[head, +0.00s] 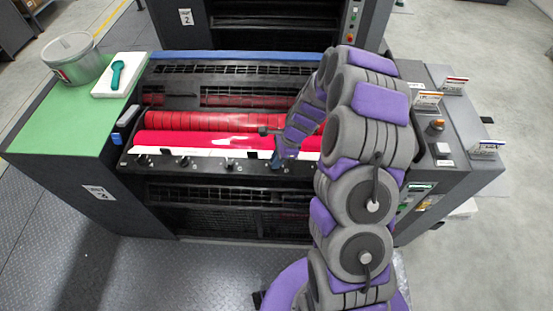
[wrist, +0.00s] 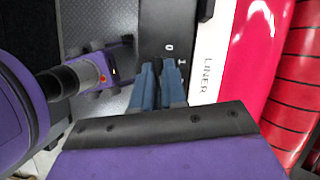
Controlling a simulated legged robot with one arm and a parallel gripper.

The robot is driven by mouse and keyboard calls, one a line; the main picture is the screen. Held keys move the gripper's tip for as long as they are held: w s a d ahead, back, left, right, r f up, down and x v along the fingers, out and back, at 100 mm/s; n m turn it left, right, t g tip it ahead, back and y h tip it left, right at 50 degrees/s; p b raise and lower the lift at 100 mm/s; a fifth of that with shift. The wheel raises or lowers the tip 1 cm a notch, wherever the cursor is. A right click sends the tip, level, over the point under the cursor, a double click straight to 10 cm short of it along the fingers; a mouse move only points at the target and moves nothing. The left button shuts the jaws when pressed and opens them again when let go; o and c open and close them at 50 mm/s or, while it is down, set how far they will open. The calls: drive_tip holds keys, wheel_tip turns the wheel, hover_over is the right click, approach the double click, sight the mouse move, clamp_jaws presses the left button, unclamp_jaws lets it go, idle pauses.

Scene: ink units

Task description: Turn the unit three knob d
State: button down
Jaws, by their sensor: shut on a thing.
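The black knob panel (head: 205,167) runs along the front of the press unit. Three small knobs show on it left of my gripper, at the far left (head: 143,160), the middle (head: 183,162) and nearest my gripper (head: 229,164). My gripper (head: 277,161) reaches down to the fourth place in the row, at the panel. In the wrist view its blue fingers (wrist: 159,68) are close together over the black panel beside white "0" and "I" marks. The fingers are shut on the knob there, which they hide; I take it as knob d. Its letter and angle cannot be read.
A red roller (head: 215,140) and a white strip marked LINER (wrist: 208,60) lie just behind the panel. A grey bucket (head: 72,58) and a white tray (head: 120,75) with a teal tool stand on the green left top. Free floor (head: 130,265) lies in front.

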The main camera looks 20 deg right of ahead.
drive_tip(key=c, duration=1.2)
unclamp_jaws()
drive_tip(key=v, duration=1.7)
drive_tip(key=shift+w+r+p, duration=0.15)
drive_tip(key=shift+p, duration=0.25)
drive_tip(key=s+a+r+n+g+h+b, duration=0.1)
drive_tip(key=s+a+r+n+h+b, duration=0.2)
drive_tip(key=s+n, duration=0.65)
drive_tip(key=s+a+r+n+g+b, duration=0.1)
drive_tip(key=s+a+n+b, duration=0.4)
drive_tip(key=s, duration=0.9)
drive_tip(key=s+f+n, duration=0.1)
drive_tip(key=s, duration=0.2)
drive_tip(key=s+n+h, duration=0.1)
drive_tip(key=s+n, duration=0.1)
drive_tip(key=s, duration=0.2)
drive_tip(key=s+f+n+b, duration=0.1)
drive_tip(key=s, duration=0.2)
drive_tip(key=shift+s+d+f+h, duration=0.25)
drive_tip(key=shift+s+f+h, duration=0.05)
